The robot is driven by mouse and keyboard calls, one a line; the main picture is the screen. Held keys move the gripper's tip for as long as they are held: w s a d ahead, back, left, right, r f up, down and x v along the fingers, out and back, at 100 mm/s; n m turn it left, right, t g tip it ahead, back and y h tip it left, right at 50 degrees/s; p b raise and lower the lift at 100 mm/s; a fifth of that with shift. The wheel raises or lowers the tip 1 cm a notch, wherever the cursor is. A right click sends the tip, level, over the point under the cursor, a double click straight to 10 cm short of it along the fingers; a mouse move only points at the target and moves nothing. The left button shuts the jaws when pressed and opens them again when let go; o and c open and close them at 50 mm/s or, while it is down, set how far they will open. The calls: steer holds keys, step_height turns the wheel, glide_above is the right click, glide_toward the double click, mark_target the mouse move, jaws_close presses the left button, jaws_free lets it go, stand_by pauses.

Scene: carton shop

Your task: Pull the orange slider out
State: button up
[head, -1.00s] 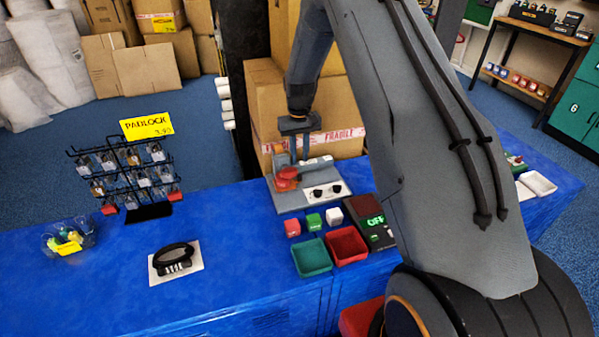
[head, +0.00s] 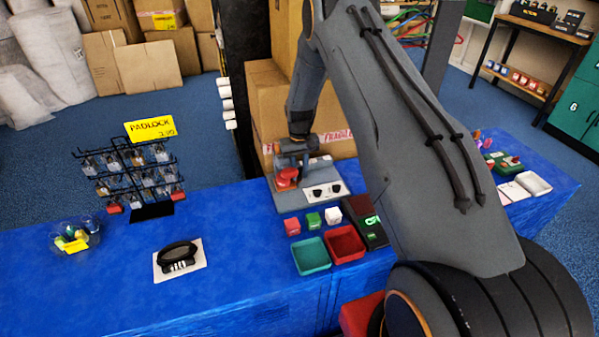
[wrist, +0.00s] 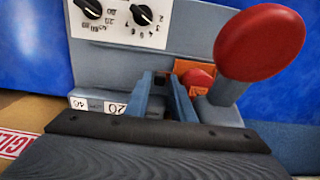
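The orange slider (wrist: 190,68) shows in the wrist view as a small orange piece on the grey device (wrist: 110,60), partly behind the red knob's stem and a red part. My gripper (wrist: 165,88) has its two fingers apart with a narrow gap between them. They are just left of the orange slider in that view, and I see nothing clearly held. In the head view my gripper (head: 290,160) is low over the back of the device (head: 292,203).
A big red knob (wrist: 260,42) on a grey stem stands right of the fingers. Two black dials (wrist: 141,14) sit on a white panel. A carton (head: 262,125) is close behind the device. Small cubes (head: 314,220) and a green tray (head: 311,255) lie in front.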

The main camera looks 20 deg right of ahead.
jaws_close()
steer(key=d+b, duration=0.4)
steer(key=d, duration=0.6)
steer(key=shift+d+f+b, duration=0.1)
steer(key=shift+d+b, duration=0.15)
steer(key=shift+b, duration=0.05)
steer(key=shift+d, duration=0.55)
jaws_free()
steer(key=shift+d, duration=0.15)
steer(key=shift+a, duration=0.2)
